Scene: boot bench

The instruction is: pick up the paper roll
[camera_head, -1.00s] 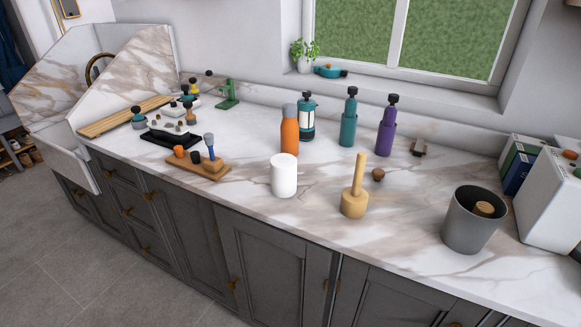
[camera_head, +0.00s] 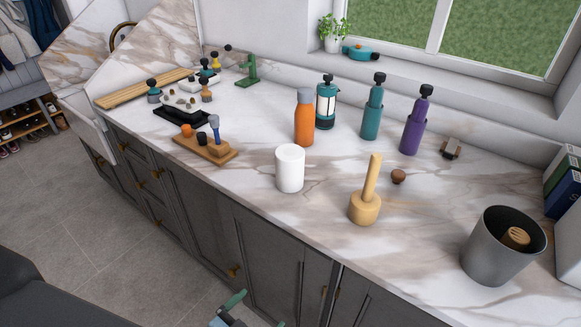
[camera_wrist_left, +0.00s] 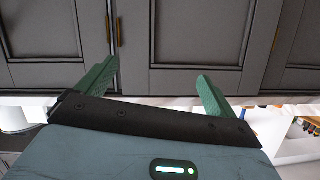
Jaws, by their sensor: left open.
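The paper roll (camera_head: 290,168), a plain white upright cylinder, stands on the marble countertop near its front edge, left of the wooden mallet. My left gripper (camera_head: 256,311) shows at the bottom edge of the head view, partly cut off, in front of the cabinets and apart from the roll. In the left wrist view my left gripper (camera_wrist_left: 158,76) has its two green fingers spread with nothing between them. Grey cabinet doors (camera_wrist_left: 195,40) fill the top of that view; I cannot make out the roll there. My right gripper is not in view.
An orange bottle (camera_head: 304,118) stands just behind the roll. The mallet (camera_head: 366,195) and a grey bin (camera_head: 497,248) are to its right; a wooden stand (camera_head: 205,150) with small tools is to its left. The counter (camera_head: 325,235) is bare around the roll's front.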

